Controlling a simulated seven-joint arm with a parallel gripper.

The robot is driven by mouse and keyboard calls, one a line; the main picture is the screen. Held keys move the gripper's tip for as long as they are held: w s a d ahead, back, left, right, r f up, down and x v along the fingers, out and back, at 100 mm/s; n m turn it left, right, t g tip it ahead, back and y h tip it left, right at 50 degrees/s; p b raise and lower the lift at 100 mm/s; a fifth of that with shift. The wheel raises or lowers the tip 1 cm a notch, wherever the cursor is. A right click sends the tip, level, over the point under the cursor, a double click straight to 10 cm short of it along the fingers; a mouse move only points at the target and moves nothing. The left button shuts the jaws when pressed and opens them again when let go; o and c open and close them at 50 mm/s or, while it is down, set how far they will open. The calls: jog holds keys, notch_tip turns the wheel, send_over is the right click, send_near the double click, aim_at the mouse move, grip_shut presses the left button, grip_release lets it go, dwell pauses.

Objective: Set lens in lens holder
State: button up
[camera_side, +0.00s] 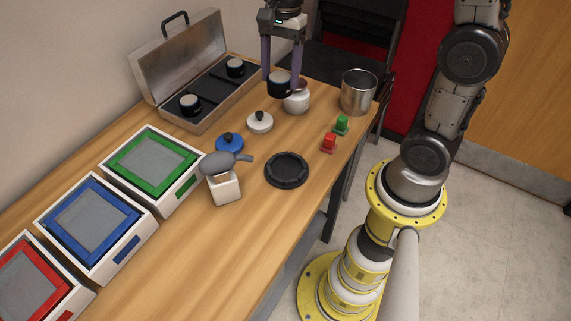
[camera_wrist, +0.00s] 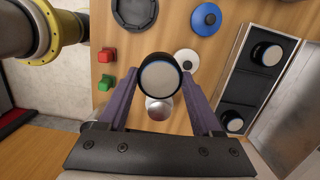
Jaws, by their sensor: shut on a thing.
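A lens, a short black cylinder with a pale face, is between the fingers of my gripper (camera_side: 283,66) in the side view (camera_side: 279,87). My gripper is shut on it and holds it above the table's far part. The lens also shows between the fingertips in the wrist view (camera_wrist: 160,75). The round black tray-like piece with a notched rim, likely the lens holder (camera_side: 287,171), lies flat on the table, nearer the side camera than the gripper. It looks empty, and its edge shows at the top of the wrist view (camera_wrist: 134,14).
An open metal case (camera_side: 205,100) holds two similar lenses (camera_side: 190,105). A white jar (camera_side: 298,98) stands close by the held lens. Also around are a metal cup (camera_side: 358,92), white lid (camera_side: 260,122), blue lid (camera_side: 229,142), red (camera_side: 329,143) and green (camera_side: 341,125) pieces.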

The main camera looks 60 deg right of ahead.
jog(key=s+a, duration=0.2)
jog(key=s, duration=0.8)
jog(key=s+a, duration=0.3)
jog(key=s, duration=0.7)
jog(key=shift+n, duration=0.5)
jog(key=w+a+f, duration=0.1)
jog(key=w+f, duration=0.2)
jog(key=w, duration=0.1)
jog(key=w+a+f, duration=0.1)
jog(key=w+f, duration=0.2)
jog(key=w, duration=0.1)
jog(key=w+a+f, duration=0.1)
jog(key=w+f, duration=0.2)
jog(key=w, duration=0.1)
jog(key=shift+w+a+f, duration=0.15)
jog(key=shift+w+a, duration=0.25)
jog(key=shift+w+f, duration=0.15)
jog(key=shift+f, duration=1.55)
jog(key=shift+f, duration=0.1)
jog(key=o, duration=1.5)
jog(key=shift+f, duration=0.1)
